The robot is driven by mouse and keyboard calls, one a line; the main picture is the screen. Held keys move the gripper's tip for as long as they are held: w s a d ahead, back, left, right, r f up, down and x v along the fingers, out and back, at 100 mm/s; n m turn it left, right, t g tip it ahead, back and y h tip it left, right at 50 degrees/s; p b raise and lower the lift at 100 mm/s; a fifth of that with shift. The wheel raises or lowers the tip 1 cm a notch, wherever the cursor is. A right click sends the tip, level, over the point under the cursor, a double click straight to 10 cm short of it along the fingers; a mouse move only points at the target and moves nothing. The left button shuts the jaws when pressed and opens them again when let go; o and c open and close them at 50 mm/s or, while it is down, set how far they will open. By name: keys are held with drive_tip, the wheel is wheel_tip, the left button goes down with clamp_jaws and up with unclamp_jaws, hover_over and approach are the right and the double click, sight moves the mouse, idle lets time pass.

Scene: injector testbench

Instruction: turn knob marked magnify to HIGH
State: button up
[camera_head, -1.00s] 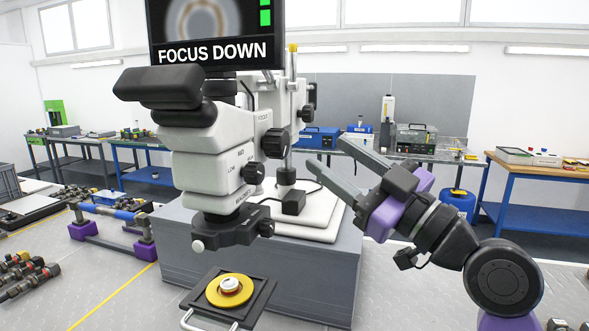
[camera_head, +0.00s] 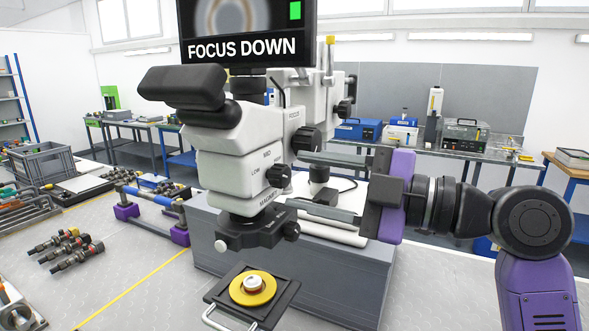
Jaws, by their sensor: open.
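The magnify knob (camera_head: 278,176) is a small black knob on the right side of the white microscope head (camera_head: 226,172). LOW and MID are readable beside it, with the magnify lettering below; its pointer setting is too small to tell. My gripper (camera_head: 294,181) is open, lying sideways to the right of the knob and pointing left at it. One grey finger is above the knob's height and the other below. The fingertips appear close to the knob, but I cannot tell whether they touch it. A larger black focus knob (camera_head: 306,139) sits just above the upper finger.
A screen (camera_head: 246,32) reading FOCUS DOWN hangs above the microscope. A yellow disc (camera_head: 252,291) lies on a black holder below the lens. The microscope stands on a grey block (camera_head: 290,275). Benches with equipment (camera_head: 467,135) stand behind; the floor at front left is partly clear.

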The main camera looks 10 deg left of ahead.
sight(280, 176)
drive_tip(key=shift+p+x, duration=0.35)
drive_tip(key=shift+x, duration=1.1)
clamp_jaws()
